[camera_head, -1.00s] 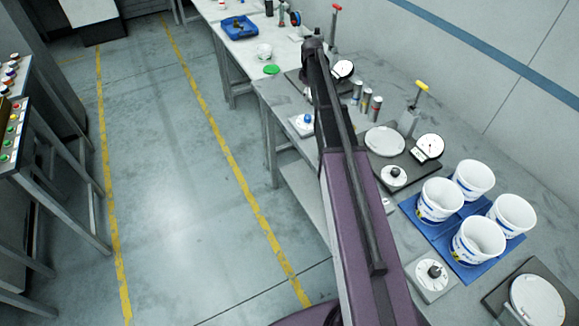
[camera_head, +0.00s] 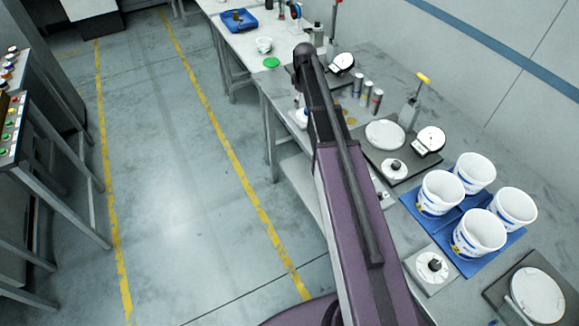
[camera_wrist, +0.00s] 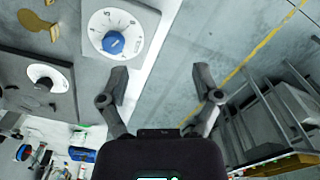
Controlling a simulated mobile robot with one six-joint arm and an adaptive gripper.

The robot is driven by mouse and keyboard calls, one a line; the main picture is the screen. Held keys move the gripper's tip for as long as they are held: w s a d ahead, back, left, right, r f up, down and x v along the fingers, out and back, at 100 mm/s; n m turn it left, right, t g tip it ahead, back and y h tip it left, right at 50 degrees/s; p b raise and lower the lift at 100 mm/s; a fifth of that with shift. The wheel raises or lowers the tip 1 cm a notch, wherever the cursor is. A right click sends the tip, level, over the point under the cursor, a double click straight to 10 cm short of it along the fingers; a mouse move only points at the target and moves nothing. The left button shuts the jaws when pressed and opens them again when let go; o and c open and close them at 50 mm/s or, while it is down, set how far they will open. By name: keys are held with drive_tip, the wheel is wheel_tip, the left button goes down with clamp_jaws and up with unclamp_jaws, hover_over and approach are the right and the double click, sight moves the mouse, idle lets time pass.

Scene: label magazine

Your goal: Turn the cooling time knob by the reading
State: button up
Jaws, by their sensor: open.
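A blue knob (camera_wrist: 113,42) sits on a white numbered dial (camera_wrist: 98,22) at the upper left of the wrist view. Its plate shows partly in the head view (camera_head: 296,119), mostly hidden behind my arm. A black knob (camera_wrist: 46,83) on a white disc is farther left in the wrist view. My gripper (camera_wrist: 160,78) is open and empty, its left finger just below the blue knob's plate in the picture, apart from the knob. A white round gauge (camera_head: 342,61) stands behind my arm; its reading is too small to tell. I see no label naming any knob.
Another gauge (camera_head: 431,139), a black knob (camera_head: 396,165) and a front knob (camera_head: 433,265) stand along the bench. White buckets (camera_head: 440,193) stand on a blue mat (camera_head: 466,264). Several small cylinders (camera_head: 367,88) stand by the wall. The floor (camera_head: 180,200) at left is clear.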

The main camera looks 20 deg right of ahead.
drive_tip(key=s+a+f+m+b, duration=0.2)
drive_tip(key=s+a+f, duration=0.1)
drive_tip(key=s, duration=0.3)
drive_tip(key=s+a+f+m+b, duration=0.1)
drive_tip(key=s+a+f+b, duration=0.2)
drive_tip(key=s, duration=0.4)
drive_tip(key=s+a+f+m+b, duration=0.2)
drive_tip(key=s+a+b, duration=0.1)
drive_tip(key=s, duration=0.4)
drive_tip(key=shift+a+f+m, duration=0.3)
drive_tip(key=shift+a+f, duration=0.1)
drive_tip(key=shift+a, duration=0.45)
drive_tip(key=shift+s, duration=0.15)
drive_tip(key=s+a+m, duration=0.1)
drive_tip(key=s+a, duration=0.1)
drive_tip(key=s, duration=0.4)
drive_tip(key=shift+a+m, duration=0.15)
drive_tip(key=shift+m, duration=0.15)
drive_tip(key=shift+w, duration=0.1)
